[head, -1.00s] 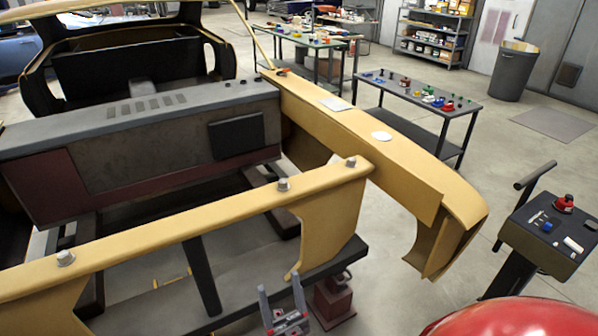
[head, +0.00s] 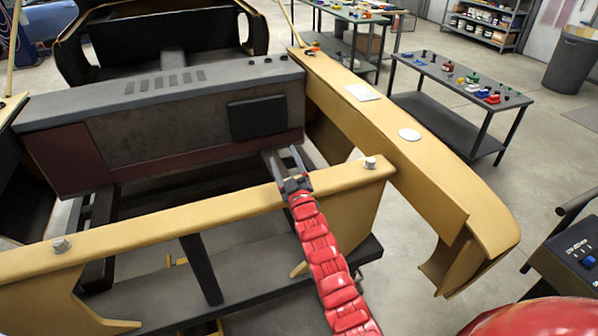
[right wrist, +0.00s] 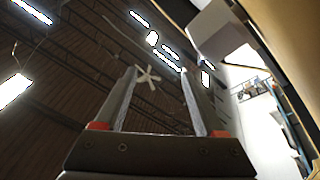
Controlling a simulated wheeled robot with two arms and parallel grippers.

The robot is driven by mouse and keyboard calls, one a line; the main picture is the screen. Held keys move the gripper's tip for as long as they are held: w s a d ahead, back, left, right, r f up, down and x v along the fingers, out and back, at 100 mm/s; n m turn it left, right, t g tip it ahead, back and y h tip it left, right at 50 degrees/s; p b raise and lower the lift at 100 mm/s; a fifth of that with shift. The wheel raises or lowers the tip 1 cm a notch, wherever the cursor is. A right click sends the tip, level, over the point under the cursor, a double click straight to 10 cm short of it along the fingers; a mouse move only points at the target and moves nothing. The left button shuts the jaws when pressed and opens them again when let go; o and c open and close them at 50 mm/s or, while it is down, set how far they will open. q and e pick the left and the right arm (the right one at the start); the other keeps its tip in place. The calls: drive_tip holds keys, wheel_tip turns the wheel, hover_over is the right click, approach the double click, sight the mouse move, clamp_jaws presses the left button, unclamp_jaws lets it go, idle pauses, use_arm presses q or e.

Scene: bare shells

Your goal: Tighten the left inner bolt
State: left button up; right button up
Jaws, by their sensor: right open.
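The yellow front crossbar (head: 180,215) carries grey bolts on its top. One bolt (head: 61,245) stands near the left of the head view and another (head: 370,163) near the bar's right end. The inner bolt between them is hidden behind my right gripper (head: 287,158), which is open at the bar, fingers pointing up and away. In the right wrist view the gripper (right wrist: 158,72) has nothing between its fingers. A grey faceted bolt head (right wrist: 218,32) shows there, right of and apart from the fingers. My left gripper is out of view.
The yellow fender rail (head: 440,185) runs along the right, with a white disc (head: 409,135) on it. The dark firewall box (head: 170,135) stands behind the crossbar. A tool table (head: 460,85) and a dark cart (head: 575,255) stand further right on open floor.

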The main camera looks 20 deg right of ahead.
drive_tip(key=w+d+r+g+h+p, duration=0.2)
drive_tip(key=w+d+r+g+h, duration=0.15)
drive_tip(key=w+d+g, duration=0.55)
drive_tip(key=s+a+r+g+y+p, duration=0.1)
drive_tip(key=s+r+g+y, duration=0.15)
drive_tip(key=s, duration=0.25)
drive_tip(key=s+a+r+n+g+y, duration=0.1)
drive_tip(key=s+r+g, duration=0.1)
drive_tip(key=s+g, duration=0.3)
drive_tip(key=s+a+r+g+y+p, duration=0.1)
drive_tip(key=s+r+g+y, duration=0.15)
drive_tip(key=s, duration=0.35)
drive_tip(key=shift+t, duration=0.4)
drive_tip(key=b+x, duration=0.4)
drive_tip(key=x, duration=1.2)
drive_tip(key=shift+w+a, duration=0.1)
drive_tip(key=shift+a, duration=0.15)
drive_tip(key=shift+w+a+f, duration=0.1)
drive_tip(key=shift+w+f, duration=0.05)
drive_tip(key=shift+f, duration=0.35)
